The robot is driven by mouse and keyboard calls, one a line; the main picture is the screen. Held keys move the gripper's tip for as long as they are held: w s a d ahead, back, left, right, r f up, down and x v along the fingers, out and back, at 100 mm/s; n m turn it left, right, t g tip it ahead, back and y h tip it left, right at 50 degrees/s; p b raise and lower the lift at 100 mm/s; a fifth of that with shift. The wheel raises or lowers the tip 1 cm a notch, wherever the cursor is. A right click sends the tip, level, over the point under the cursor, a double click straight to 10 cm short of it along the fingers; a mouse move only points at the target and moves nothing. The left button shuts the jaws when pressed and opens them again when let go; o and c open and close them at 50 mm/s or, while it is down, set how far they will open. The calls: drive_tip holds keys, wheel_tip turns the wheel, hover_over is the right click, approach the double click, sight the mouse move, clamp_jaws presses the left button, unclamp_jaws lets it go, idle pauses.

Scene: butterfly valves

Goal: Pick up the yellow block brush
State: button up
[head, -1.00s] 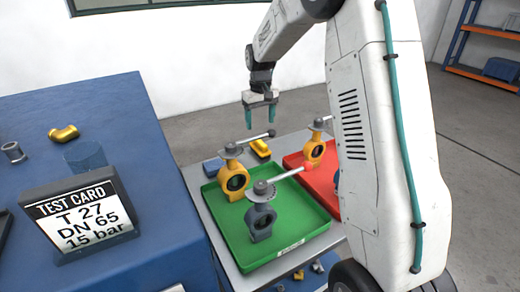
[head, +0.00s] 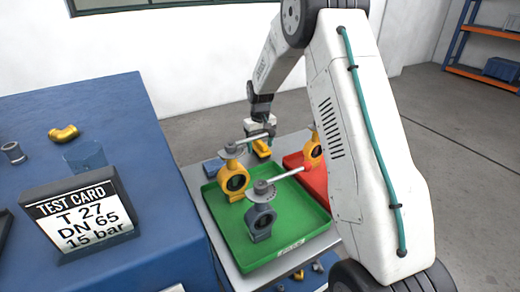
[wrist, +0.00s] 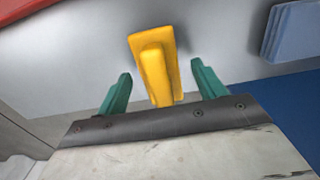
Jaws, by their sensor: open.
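The yellow block brush (wrist: 156,68) lies on the grey tabletop (wrist: 90,60) in the wrist view, its near end between my two teal fingers. In the head view it shows as a small yellow patch (head: 262,149) behind the green tray, largely hidden by my gripper (head: 258,135). My gripper (wrist: 159,92) is open, with a finger on each side of the brush and a visible gap on both sides. The exact height of the fingers above the table is hard to tell.
A green tray (head: 292,244) holds a yellow valve (head: 233,180) and a grey valve (head: 260,222) with levers. A red tray (head: 315,184) with another yellow valve stands right. A blue block (wrist: 292,35) lies right of the brush. A blue bench with a test card (head: 82,215) stands left.

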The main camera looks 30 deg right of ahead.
sight(260, 141)
drive_tip(key=c, duration=1.2)
drive_tip(key=shift+r, duration=0.1)
wheel_tip(260, 141, up, 10)
drive_tip(key=o, duration=0.3)
drive_tip(key=shift+c, duration=0.3)
